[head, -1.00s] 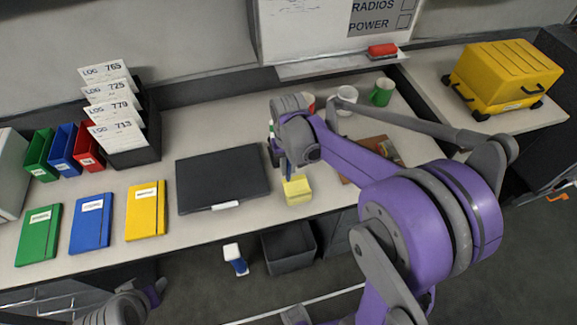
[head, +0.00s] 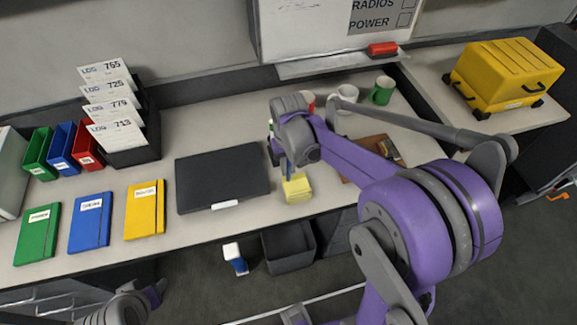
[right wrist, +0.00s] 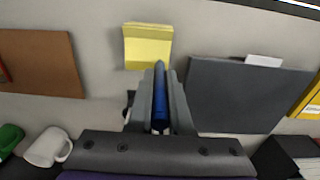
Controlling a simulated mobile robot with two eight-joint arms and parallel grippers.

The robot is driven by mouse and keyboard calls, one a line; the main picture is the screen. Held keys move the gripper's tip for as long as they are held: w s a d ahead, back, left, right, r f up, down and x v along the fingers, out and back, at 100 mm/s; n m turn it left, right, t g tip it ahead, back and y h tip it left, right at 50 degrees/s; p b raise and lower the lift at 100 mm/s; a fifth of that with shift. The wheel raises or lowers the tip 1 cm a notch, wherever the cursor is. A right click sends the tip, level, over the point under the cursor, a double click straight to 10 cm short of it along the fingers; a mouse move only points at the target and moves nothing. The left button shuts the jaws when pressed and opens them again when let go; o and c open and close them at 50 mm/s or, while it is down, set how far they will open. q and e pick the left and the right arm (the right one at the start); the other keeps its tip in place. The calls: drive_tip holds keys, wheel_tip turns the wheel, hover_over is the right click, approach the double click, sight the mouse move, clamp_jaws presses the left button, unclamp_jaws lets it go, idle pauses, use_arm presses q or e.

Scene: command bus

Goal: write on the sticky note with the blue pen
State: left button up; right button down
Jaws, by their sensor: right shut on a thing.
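My right gripper (right wrist: 160,100) is shut on the blue pen (right wrist: 160,98), which shows between its fingers in the right wrist view. In the head view the blue pen (head: 289,168) points down at the yellow sticky note (head: 297,188), close over it; I cannot tell if the tip touches. The sticky note also shows in the right wrist view (right wrist: 147,48), as a pad lying just past the fingertips. Faint marks may be on it, too small to read. My left arm shows at the bottom left of the head view; its fingers cannot be made out.
A black folder (head: 222,178) lies left of the pad, and a brown clipboard (head: 372,152) lies right of it. Mugs, including a green one (head: 382,90), stand behind. Yellow (head: 145,210), blue and green notebooks lie further left. A grey bin (head: 290,247) stands below the desk edge.

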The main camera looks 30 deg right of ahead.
use_arm(q)
drive_tip(key=shift+f, duration=0.3)
use_arm(e)
drive_tip(key=shift+f, duration=0.35)
use_arm(q)
drive_tip(key=shift+s+f+b, duration=0.1)
drive_tip(key=shift+b, duration=0.25)
use_arm(e)
drive_tip(key=shift+s+d, duration=0.4)
drive_tip(key=shift+s, duration=0.2)
idle(0.4)
use_arm(q)
drive_tip(key=shift+f, duration=0.15)
use_arm(e)
drive_tip(key=shift+w+d, duration=0.35)
drive_tip(key=shift+d, duration=0.3)
idle(0.5)
use_arm(q)
drive_tip(key=shift+s+f, duration=0.1)
drive_tip(key=shift+f, duration=0.05)
use_arm(e)
drive_tip(key=shift+s+d, duration=0.4)
drive_tip(key=shift+s, duration=0.25)
idle(0.6)
use_arm(q)
drive_tip(key=shift+f+b, duration=0.1)
drive_tip(key=shift+b, duration=0.2)
use_arm(e)
drive_tip(key=shift+w+d, duration=0.4)
drive_tip(key=shift+d, duration=0.3)
